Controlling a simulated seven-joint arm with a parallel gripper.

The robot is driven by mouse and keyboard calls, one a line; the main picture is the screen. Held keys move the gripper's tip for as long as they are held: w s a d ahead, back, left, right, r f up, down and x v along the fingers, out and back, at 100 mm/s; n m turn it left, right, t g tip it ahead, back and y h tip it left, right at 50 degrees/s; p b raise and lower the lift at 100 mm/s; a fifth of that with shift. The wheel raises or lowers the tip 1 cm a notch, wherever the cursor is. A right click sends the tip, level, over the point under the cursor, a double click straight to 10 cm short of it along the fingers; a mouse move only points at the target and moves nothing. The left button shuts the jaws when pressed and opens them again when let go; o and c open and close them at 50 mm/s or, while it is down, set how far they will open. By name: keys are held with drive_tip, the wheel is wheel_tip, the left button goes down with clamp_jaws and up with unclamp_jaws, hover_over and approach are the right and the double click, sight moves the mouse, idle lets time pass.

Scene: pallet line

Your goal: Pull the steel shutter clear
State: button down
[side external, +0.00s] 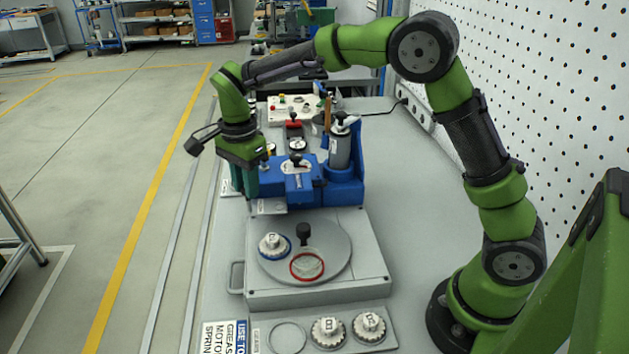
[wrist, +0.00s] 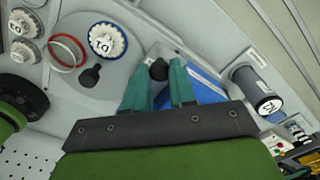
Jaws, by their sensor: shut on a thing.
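My gripper (side external: 246,184) is low at the left side of a blue fixture (side external: 300,183). In the wrist view its teal fingers (wrist: 158,78) are on either side of a black knob (wrist: 158,70), shut on it. This knob appears to be the handle of the steel shutter. A small grey steel plate (side external: 270,207), which looks like the shutter, shows at the front left edge of the fixture. My fingers and the fixture hide the rest of it, so I cannot tell how far it sits inside.
A round grey turntable (side external: 335,240) in front holds a white cap in a blue ring (side external: 273,245), a red ring (side external: 307,266) and a black knob (side external: 304,232). A grey canister (side external: 340,148) stands in the fixture's right side. White caps (side external: 328,331) line the front tray. Open floor lies left.

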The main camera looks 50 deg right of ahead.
drive_tip(key=shift+w+a, duration=0.45)
drive_tip(key=shift+w, duration=0.05)
drive_tip(key=c, duration=0.9)
unclamp_jaws()
drive_tip(key=shift+c, duration=0.2)
drive_tip(key=shift+r, duration=0.15)
wheel_tip(320, 180, up, 17)
drive_tip(key=shift+f, duration=0.2)
